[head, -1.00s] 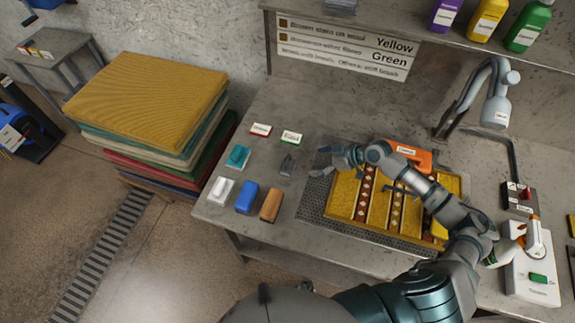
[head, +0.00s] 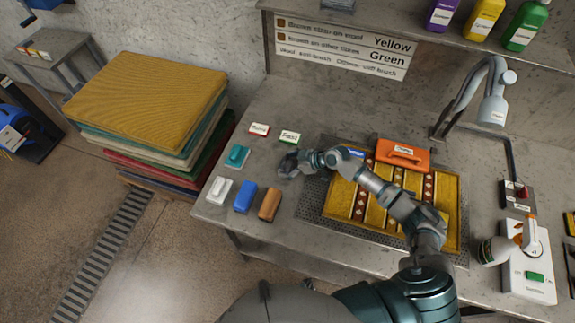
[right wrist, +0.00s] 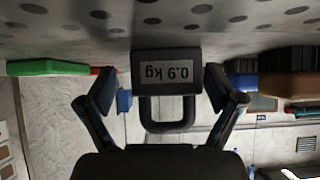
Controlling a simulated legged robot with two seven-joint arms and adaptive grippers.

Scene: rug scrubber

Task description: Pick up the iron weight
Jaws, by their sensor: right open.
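The iron weight (right wrist: 150,61) is a dark block with a loop handle and a "0.9 kg" label. It appears upside down in the right wrist view, against the grey worktop. My right gripper (right wrist: 162,92) is open, with one finger on each side of the weight. Whether the fingers touch it cannot be told. In the head view my right gripper (head: 291,164) is over the weight's spot on the bench and hides most of it. My left gripper is not in view.
A teal brush (head: 237,156), a white brush (head: 220,189), a blue block (head: 245,197) and a brown brush (head: 270,204) lie close to the left. A striped yellow rug (head: 341,197) lies right, with an orange tool (head: 403,154) behind.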

